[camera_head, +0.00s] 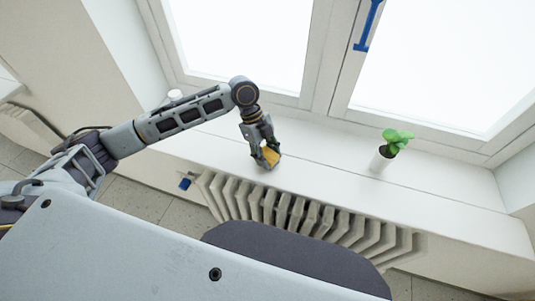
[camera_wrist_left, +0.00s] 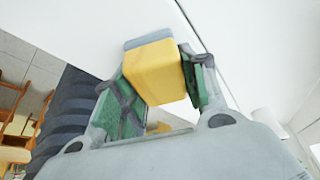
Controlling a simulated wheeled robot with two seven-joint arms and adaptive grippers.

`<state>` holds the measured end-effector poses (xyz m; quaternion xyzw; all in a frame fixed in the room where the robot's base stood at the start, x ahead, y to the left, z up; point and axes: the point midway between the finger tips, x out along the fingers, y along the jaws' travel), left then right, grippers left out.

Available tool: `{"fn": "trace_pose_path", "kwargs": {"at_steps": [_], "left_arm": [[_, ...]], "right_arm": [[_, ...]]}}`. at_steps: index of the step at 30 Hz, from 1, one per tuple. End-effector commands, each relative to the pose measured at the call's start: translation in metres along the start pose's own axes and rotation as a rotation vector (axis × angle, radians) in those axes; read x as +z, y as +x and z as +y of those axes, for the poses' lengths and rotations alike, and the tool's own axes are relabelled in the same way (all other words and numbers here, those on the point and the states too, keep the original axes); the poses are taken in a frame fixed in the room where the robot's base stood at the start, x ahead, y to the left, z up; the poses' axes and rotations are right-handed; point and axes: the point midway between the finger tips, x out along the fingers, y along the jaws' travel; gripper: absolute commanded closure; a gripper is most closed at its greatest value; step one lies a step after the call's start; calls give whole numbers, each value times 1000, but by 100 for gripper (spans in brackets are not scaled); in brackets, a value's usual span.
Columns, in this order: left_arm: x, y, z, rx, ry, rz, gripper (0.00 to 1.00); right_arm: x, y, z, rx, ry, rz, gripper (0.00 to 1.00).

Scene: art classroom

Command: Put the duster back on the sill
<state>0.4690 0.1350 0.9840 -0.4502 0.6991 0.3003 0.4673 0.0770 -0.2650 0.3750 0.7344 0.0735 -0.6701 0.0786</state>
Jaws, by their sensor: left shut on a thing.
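The duster (camera_wrist_left: 155,70) is a yellow block with a grey face at its far end. In the left wrist view it sits between the two green-padded fingers of my left gripper (camera_wrist_left: 162,85), which is shut on it. In the head view my left gripper (camera_head: 264,155) points down at the front part of the white sill (camera_head: 320,160), with the yellow of the duster (camera_head: 271,155) just showing between the fingers. I cannot tell whether the duster touches the sill. My right gripper is not in view.
A small green plant in a white pot (camera_head: 379,161) stands on the sill to the right. A ribbed radiator (camera_head: 300,212) is below the sill's front edge. A white round object (camera_head: 175,95) is at the sill's left end. The sill between gripper and plant is clear.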

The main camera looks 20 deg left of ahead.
Motion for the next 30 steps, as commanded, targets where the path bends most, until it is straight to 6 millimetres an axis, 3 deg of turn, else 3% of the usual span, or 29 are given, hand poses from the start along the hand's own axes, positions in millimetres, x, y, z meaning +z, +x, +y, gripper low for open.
{"fn": "trace_pose_path", "kwargs": {"at_steps": [9,10,14,30], "left_arm": [[1,2,0,1,-1,1,80],[1,2,0,0,0,1,54],[1,2,0,1,0,0,37],[0,-4,0,0,0,-1,36]], "right_arm": [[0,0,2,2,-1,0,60],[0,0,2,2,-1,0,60],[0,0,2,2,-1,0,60],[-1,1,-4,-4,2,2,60]]}}
